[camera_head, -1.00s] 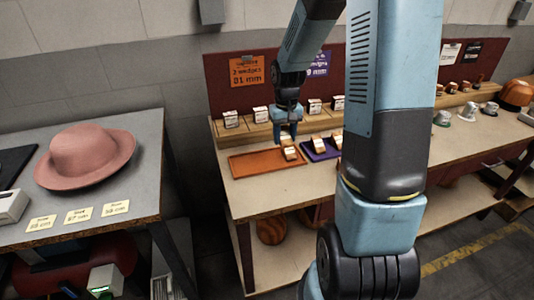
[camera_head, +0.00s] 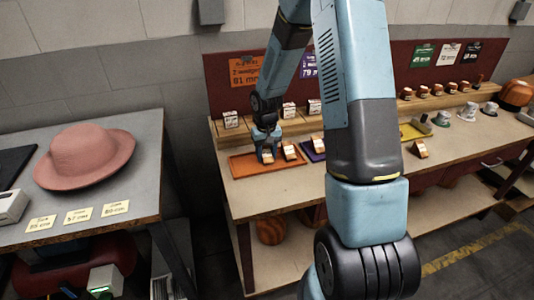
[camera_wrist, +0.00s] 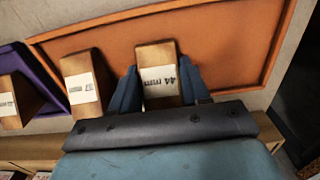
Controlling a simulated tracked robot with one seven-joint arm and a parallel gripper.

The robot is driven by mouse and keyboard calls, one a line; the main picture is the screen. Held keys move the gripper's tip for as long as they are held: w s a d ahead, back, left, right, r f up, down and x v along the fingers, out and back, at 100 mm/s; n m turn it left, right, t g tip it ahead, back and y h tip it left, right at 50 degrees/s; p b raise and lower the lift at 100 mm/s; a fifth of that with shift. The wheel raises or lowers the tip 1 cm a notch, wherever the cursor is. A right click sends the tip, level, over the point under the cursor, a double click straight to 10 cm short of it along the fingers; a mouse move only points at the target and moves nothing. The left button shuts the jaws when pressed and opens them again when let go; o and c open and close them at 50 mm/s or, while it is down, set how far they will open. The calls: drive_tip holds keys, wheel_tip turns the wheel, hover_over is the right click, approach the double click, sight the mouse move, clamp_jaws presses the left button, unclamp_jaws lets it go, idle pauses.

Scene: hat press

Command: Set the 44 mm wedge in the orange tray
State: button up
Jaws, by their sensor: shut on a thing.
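The 44 mm wedge (camera_wrist: 160,75) is a wooden block with a white label reading 44. In the wrist view it sits between the fingers of my gripper (camera_wrist: 160,88), which is shut on it. The orange tray (camera_wrist: 215,40) lies directly beneath or behind it in that view. In the head view my gripper (camera_head: 267,154) is low over the left part of the orange tray (camera_head: 248,168). The wedge (camera_head: 268,158) shows small at the fingertips. Whether it touches the tray floor I cannot tell.
Another labelled wedge (camera_wrist: 82,85) stands in the orange tray beside the held one. A purple tray (camera_head: 313,153) with a wedge lies to the right. Several wedges line the shelf behind. The orange tray's front-left part looks clear. A pink hat (camera_head: 85,155) sits on the left table.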

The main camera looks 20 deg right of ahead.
drive_tip(key=o, duration=1.1)
drive_tip(key=shift+f, duration=0.1)
drive_tip(key=shift+c, duration=0.2)
wheel_tip(320, 180, up, 11)
wheel_tip(320, 180, up, 11)
drive_tip(key=t, duration=0.2)
hover_over(266, 152)
drive_tip(key=s, duration=0.7)
drive_tip(key=s+r+t, duration=0.1)
drive_tip(key=s+r, duration=0.5)
drive_tip(key=s, duration=0.5)
drive_tip(key=s+r+t, duration=0.2)
drive_tip(key=s+r, duration=0.3)
drive_tip(key=s, duration=0.6)
drive_tip(key=shift+d+r+t, duration=0.2)
drive_tip(key=shift+r+t, duration=0.1)
drive_tip(key=shift+r, duration=0.1)
